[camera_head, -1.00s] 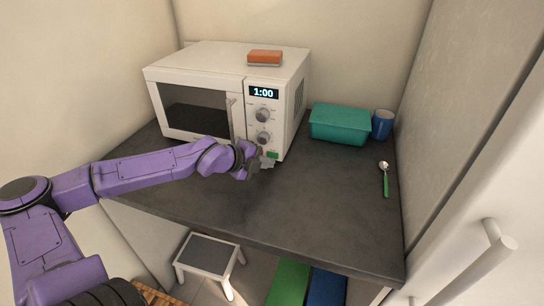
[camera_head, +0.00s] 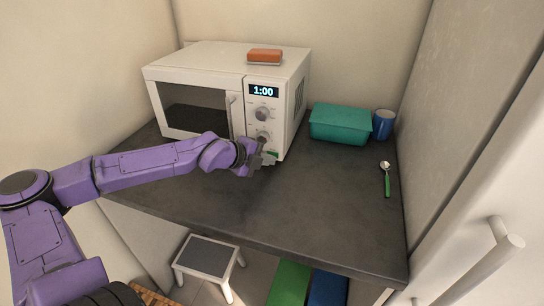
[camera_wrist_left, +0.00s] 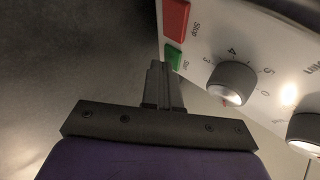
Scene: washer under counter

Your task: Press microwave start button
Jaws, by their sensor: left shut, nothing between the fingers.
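The white microwave (camera_head: 200,62) stands on the dark counter, its display (camera_head: 263,91) reading 1:00. The green start button (camera_head: 272,154) is low on its control panel, partly hidden by my left gripper (camera_head: 267,159) in the head view. In the left wrist view the green start button (camera_wrist_left: 173,57) lies beside the red stop button (camera_wrist_left: 176,20). My left gripper (camera_wrist_left: 160,66) is shut and empty, its tips close beside the green button. I cannot tell whether they touch it. My right gripper is not in view.
Two dials (camera_head: 262,114) sit above the start button. An orange sponge-like block (camera_head: 265,56) lies on the microwave. A teal box (camera_head: 340,124), a blue cup (camera_head: 382,125) and a green-handled spoon (camera_head: 386,179) are to the right. The front counter (camera_head: 290,205) is clear.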

